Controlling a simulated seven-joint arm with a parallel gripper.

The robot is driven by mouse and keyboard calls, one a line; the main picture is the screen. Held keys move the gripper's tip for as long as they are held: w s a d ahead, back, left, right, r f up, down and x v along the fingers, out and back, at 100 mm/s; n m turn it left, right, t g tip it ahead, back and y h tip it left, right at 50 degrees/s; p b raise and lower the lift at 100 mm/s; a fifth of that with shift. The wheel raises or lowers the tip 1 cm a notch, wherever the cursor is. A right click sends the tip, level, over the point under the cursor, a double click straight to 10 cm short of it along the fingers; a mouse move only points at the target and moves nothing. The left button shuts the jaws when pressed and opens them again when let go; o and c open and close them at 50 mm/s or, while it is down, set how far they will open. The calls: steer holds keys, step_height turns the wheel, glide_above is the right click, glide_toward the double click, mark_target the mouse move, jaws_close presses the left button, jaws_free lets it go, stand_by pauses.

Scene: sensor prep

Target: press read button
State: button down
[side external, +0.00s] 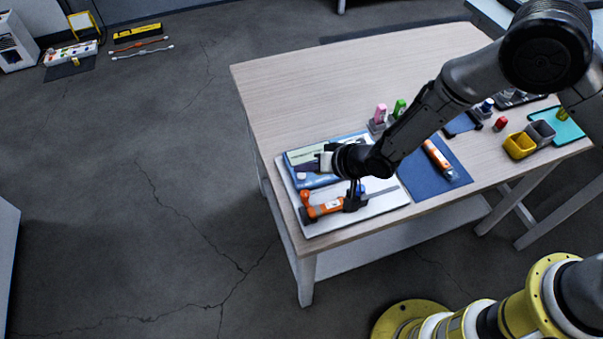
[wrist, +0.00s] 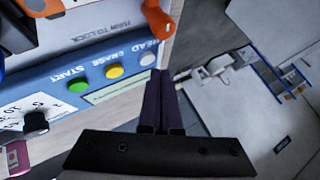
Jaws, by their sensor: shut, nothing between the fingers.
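The blue device panel (wrist: 60,95) shows in the wrist view with a green START button (wrist: 78,84), a yellow ERASE button (wrist: 114,71) and a whitish READ button (wrist: 147,59). My gripper (wrist: 160,74) is shut and empty. Its dark fingertips appear just below the READ button in the picture; whether they touch it I cannot tell. In the side view the blue device (side external: 313,181) sits on a white tray (side external: 385,203), partly hidden by my arm. My gripper (side external: 353,197) shows there as a dark shape at the device's front.
An orange tool (side external: 325,208) lies on the tray beside the device, and its orange end (wrist: 157,20) also shows in the wrist view. A blue mat (side external: 420,180) holds an orange-and-white item (side external: 439,160). Yellow and grey bins (side external: 519,146) stand at right. The table's far left is clear.

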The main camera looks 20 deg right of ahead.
mark_target(305, 180)
steer(key=shift+r, duration=2.5)
